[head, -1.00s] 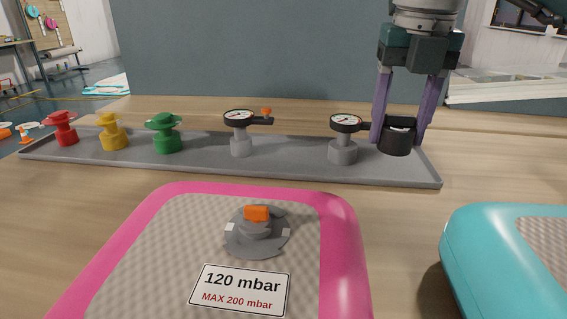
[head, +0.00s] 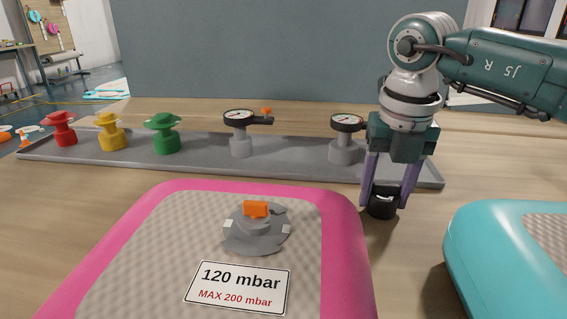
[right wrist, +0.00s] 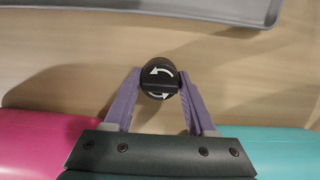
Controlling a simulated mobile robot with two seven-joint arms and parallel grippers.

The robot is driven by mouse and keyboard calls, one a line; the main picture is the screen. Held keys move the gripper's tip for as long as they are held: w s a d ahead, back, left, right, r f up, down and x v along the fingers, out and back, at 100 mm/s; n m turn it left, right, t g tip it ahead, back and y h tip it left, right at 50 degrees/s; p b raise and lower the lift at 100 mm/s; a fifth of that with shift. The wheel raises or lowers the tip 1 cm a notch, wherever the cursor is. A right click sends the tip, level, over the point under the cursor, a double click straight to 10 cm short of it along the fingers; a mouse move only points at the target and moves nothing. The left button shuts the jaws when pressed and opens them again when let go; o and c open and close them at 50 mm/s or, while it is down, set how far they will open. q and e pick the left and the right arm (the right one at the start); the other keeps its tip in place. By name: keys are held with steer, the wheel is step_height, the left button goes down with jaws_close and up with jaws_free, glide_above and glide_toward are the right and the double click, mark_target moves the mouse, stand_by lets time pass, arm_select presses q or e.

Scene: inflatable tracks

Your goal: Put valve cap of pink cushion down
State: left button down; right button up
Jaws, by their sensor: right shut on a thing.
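The pink cushion (head: 345,225) lies in front, with a grey valve (head: 256,238) bearing an orange piece (head: 256,209) on its top face. My right gripper (head: 384,206) is shut on a black round valve cap (head: 382,209), low over the table between the pink and turquoise cushions. In the right wrist view the cap (right wrist: 159,80) shows white curved arrows and sits between the purple fingers. I cannot tell whether the cap touches the table. My left gripper is not in view.
A grey tray (head: 290,160) behind holds red (head: 62,128), yellow (head: 111,131) and green (head: 165,133) knobs and two gauges (head: 240,130) (head: 346,135). A turquoise cushion (head: 485,250) lies at the right. Bare wooden table (head: 420,225) shows between the cushions.

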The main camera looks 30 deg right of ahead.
mark_target(386, 199)
steer(key=o, duration=1.3)
steer(key=shift+o, duration=0.2)
steer(key=shift+r, duration=0.3)
step_height(386, 199, up, 12)
steer(key=s+p, duration=0.1)
steer(key=shift+a+f+p, duration=0.25)
steer(key=shift+a+p, duration=0.05)
steer(key=shift+a, duration=0.1)
